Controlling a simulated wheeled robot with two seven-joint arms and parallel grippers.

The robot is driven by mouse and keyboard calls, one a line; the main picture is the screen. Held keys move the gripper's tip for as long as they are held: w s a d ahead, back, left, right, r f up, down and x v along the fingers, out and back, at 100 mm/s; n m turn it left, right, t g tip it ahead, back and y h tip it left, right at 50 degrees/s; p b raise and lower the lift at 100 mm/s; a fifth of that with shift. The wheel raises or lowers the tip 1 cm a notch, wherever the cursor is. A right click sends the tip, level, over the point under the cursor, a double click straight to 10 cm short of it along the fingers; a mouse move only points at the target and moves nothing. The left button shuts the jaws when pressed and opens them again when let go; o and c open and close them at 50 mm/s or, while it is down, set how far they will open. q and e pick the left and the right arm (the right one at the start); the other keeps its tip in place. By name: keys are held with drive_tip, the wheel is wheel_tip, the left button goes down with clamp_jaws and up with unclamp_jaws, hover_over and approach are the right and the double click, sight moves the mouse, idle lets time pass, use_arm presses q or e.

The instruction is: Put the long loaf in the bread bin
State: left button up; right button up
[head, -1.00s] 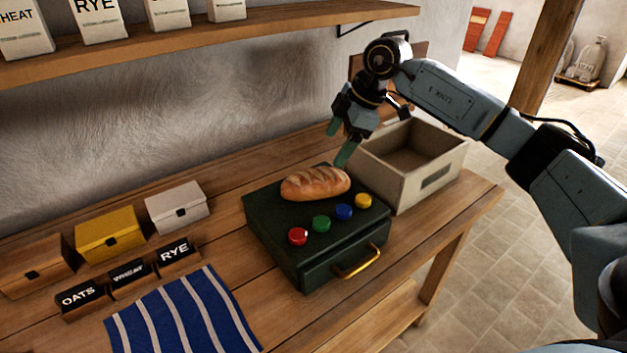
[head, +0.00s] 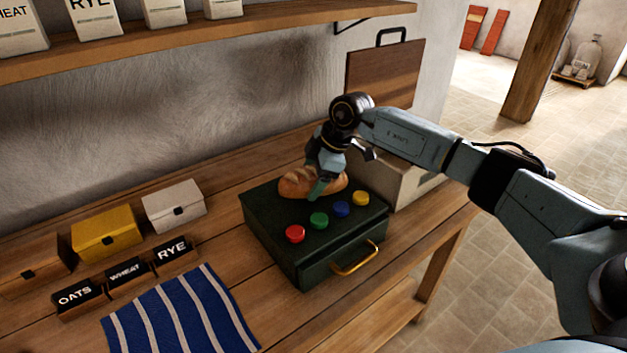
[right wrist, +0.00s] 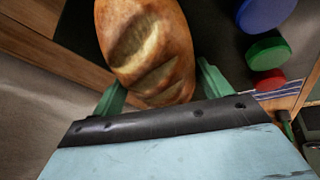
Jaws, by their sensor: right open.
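The long loaf (head: 296,184) is golden brown with slashes and lies on top of the dark green box (head: 262,220), near its back edge. My right gripper (head: 318,184) is over the loaf with its green fingers pointing down. In the right wrist view the loaf (right wrist: 150,50) lies between the two open fingers (right wrist: 160,88), one on each side; I cannot tell whether they touch it. The bread bin, a pale open box (head: 408,194), stands right of the green box, mostly hidden behind my right arm. My left gripper is out of view.
The green box has red (head: 295,234), green, blue and yellow buttons on top and a brass handle (head: 356,258) in front. Small boxes, label blocks and a striped blue cloth (head: 180,315) lie left. A dark board (head: 385,75) leans behind. A shelf (head: 230,32) runs above.

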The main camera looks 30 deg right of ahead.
drive_tip(key=shift+c, duration=0.5)
drive_tip(key=shift+r, duration=0.1)
drive_tip(key=c, duration=0.7)
